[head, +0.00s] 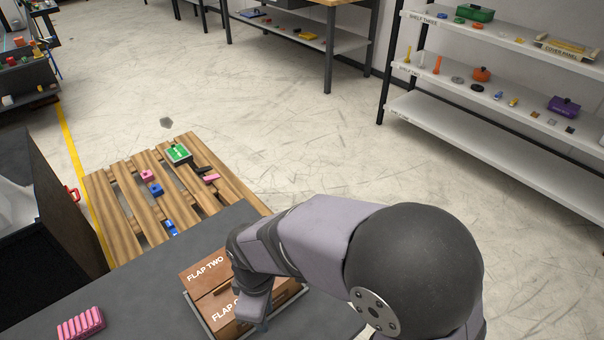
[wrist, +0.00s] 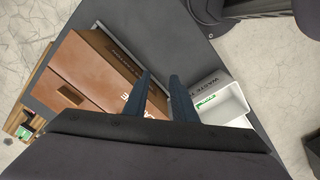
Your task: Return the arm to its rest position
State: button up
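My arm reaches across the grey bench (head: 130,290) in the head view. My gripper (head: 262,326) points down beside the brown box, and its fingertips are mostly hidden there. In the wrist view my gripper (wrist: 161,77) shows two dark fingers apart with nothing between them. The brown box (head: 205,279) has lids marked "FLAP TWO" and "FLAP O…", the rest of that label hidden by my arm. Both lids look to be lying down. The box also shows left of the fingers in the wrist view (wrist: 82,72).
A pink ribbed block (head: 81,324) lies on the bench's left. A white bin (wrist: 237,103) marked "WASTE", with a green-labelled item, sits right of the fingers. A wooden pallet (head: 125,208) with small items stands beyond the bench. Shelves (head: 480,140) stand at right; open floor lies between.

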jog(key=d+r+m, duration=0.3)
jog(key=d+m, duration=1.4)
jog(key=d, duration=0.9)
notch_tip(320, 180, up, 13)
jog(key=p, duration=1.3)
jog(key=shift+s+a+f, duration=0.15)
jog(key=shift+s, duration=0.3)
